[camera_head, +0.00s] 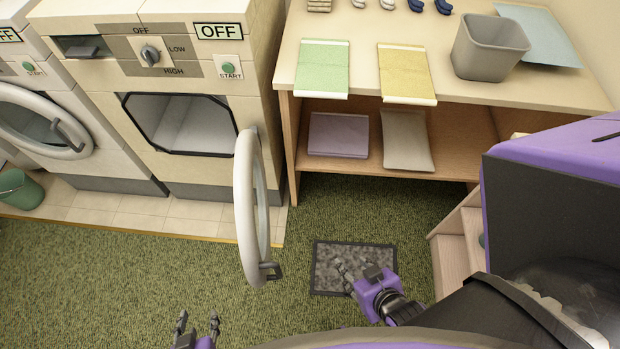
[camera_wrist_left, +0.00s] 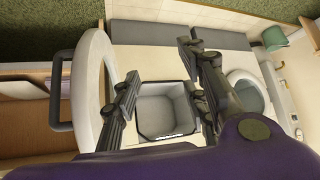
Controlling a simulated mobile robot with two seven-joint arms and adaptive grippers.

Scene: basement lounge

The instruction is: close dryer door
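The dryer (camera_head: 180,80) stands at the back left with its opening (camera_head: 185,124) uncovered. Its round white-rimmed door (camera_head: 246,205) is swung wide open on the right side, with a dark handle (camera_head: 268,271) at the free edge. My left gripper (camera_head: 197,325) is at the bottom of the head view, left of the door and apart from it, fingers spread and empty. In the left wrist view the fingers (camera_wrist_left: 160,90) are apart, with the dryer opening (camera_wrist_left: 167,112) between them and the door (camera_wrist_left: 95,90) to the left. My right gripper (camera_head: 350,275) is right of the door, above a mat, empty with fingers apart.
A second machine with a closed round door (camera_head: 45,122) stands at left, with a green bucket (camera_head: 20,190) beside it. A wooden shelf table (camera_head: 460,112) with folded cloths and a grey bin (camera_head: 489,48) stands right of the dryer. Green carpet (camera_head: 130,280) in front is clear.

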